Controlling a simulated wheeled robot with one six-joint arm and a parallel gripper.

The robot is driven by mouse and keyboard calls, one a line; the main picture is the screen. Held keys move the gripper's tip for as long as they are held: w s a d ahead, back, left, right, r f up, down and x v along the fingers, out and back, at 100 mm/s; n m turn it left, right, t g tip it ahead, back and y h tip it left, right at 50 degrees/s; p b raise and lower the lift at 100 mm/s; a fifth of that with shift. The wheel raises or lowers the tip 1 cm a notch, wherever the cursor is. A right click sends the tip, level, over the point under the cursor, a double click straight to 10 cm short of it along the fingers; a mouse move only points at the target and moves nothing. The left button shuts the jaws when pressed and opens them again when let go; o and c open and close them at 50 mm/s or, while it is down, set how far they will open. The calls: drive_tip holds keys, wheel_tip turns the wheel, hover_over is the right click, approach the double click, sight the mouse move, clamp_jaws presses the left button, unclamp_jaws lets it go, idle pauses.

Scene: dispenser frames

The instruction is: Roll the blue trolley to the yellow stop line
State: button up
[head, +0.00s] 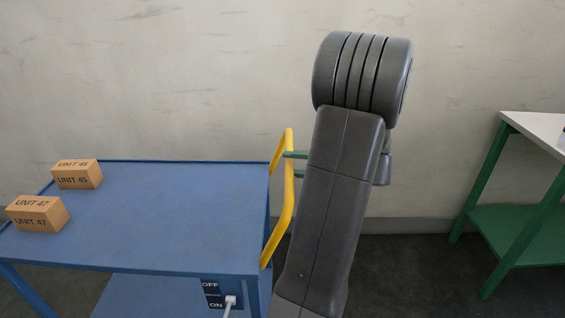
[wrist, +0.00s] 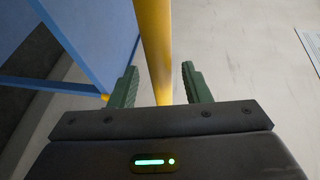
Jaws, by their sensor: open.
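The blue trolley (head: 180,215) stands at the left in the head view, with a yellow push handle (head: 289,195) on its right end. My gripper (head: 290,165) is at this handle, mostly hidden behind my dark arm. In the wrist view the trolley's blue side (wrist: 80,40) is at the left. The yellow handle bar (wrist: 154,50) runs between the two green fingers of my gripper (wrist: 160,87), which are open with gaps on both sides of the bar. No yellow stop line shows in either view.
Two boxes, UNIT 45 (head: 78,174) and UNIT 47 (head: 38,214), sit on the trolley's top. A switch plate (head: 222,295) marked OFF and ON is on its near side. A green table (head: 520,215) with a white top stands at the right. Dark floor is clear between.

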drive_tip(key=shift+x, duration=1.95)
clamp_jaws()
